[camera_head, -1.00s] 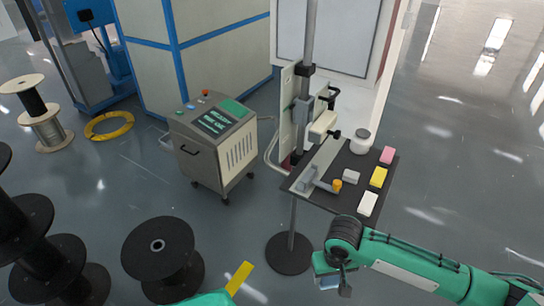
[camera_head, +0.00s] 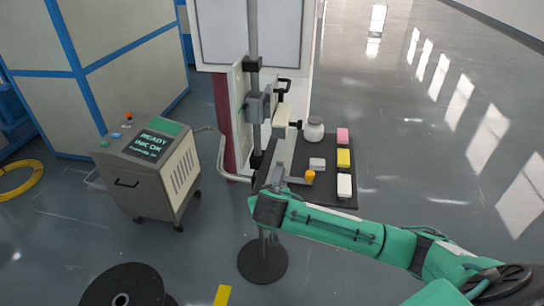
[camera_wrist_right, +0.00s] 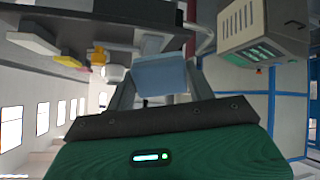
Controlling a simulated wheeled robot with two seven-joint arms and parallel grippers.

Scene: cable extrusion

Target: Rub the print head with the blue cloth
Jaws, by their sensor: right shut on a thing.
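The print head (camera_head: 283,117), a cream box with a dark end, is mounted on the upright post above the small dark table's left side. My right gripper (camera_head: 278,178) is just below it in the head view, over the table's front left edge. In the right wrist view, my right gripper (camera_wrist_right: 155,90) is shut on the pale blue cloth (camera_wrist_right: 160,74), which sits between the fingertips. In the head view I cannot clearly make out the cloth, and I cannot tell whether it touches anything. My left gripper is not in view.
An ink cabinet (camera_head: 155,170) stands left. The floor to the right is free.

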